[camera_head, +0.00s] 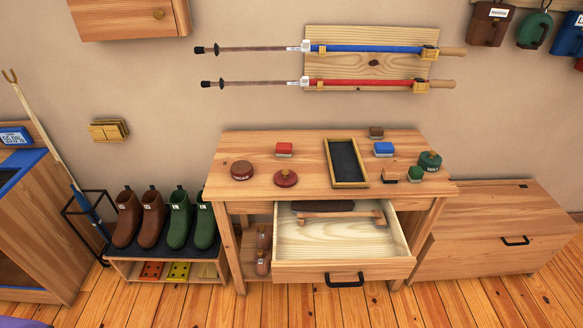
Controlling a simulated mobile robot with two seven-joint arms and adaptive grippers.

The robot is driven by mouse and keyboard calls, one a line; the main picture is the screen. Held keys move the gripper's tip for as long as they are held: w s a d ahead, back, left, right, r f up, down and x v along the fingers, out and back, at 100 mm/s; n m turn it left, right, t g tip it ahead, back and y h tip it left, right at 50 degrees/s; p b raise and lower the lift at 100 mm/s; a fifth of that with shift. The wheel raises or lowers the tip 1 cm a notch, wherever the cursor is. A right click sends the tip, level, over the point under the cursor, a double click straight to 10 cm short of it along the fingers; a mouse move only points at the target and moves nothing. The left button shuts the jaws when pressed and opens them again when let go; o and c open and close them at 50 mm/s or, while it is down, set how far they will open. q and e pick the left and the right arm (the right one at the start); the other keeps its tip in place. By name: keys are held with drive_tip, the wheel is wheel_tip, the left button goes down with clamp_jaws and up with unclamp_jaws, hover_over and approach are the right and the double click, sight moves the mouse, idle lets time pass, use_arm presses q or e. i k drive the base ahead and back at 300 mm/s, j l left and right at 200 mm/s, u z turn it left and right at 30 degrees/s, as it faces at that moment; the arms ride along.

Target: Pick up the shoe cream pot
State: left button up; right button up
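A round, dark red-brown pot (242,172) with pale lettering that seems to read "CREAM" stands at the left of the wooden table (305,150). A round dark red piece with a knob on top (286,179) lies to its right, apart from it. A dark green pot with a knob (430,161) stands at the table's right end. Neither of my grippers is in view, and nothing touches the pots.
The drawer (340,268) below stands open toward me. Boots (152,218) stand on a rack at left; a chest (500,235) is at right.

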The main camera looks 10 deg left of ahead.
sight(242, 170)
drive_tip(key=j+z, duration=0.25)
drive_tip(key=z, duration=0.15)
drive_tip(key=j+z, duration=0.6)
drive_tip(key=z, duration=0.15)
drive_tip(key=j+z, duration=0.2)
drive_tip(key=j, duration=0.15)
drive_tip(key=k+j+z, duration=0.2)
drive_tip(key=j, duration=0.15)
drive_tip(key=j+z, duration=0.2)
drive_tip(key=j, duration=0.15)
drive_tip(key=k+j, duration=0.15)
drive_tip(key=j, duration=0.2)
drive_tip(key=k+j+z, duration=0.15)
drive_tip(key=j, duration=0.15)
drive_tip(key=k+j, duration=0.2)
drive_tip(key=j, duration=0.15)
drive_tip(key=z, duration=0.05)
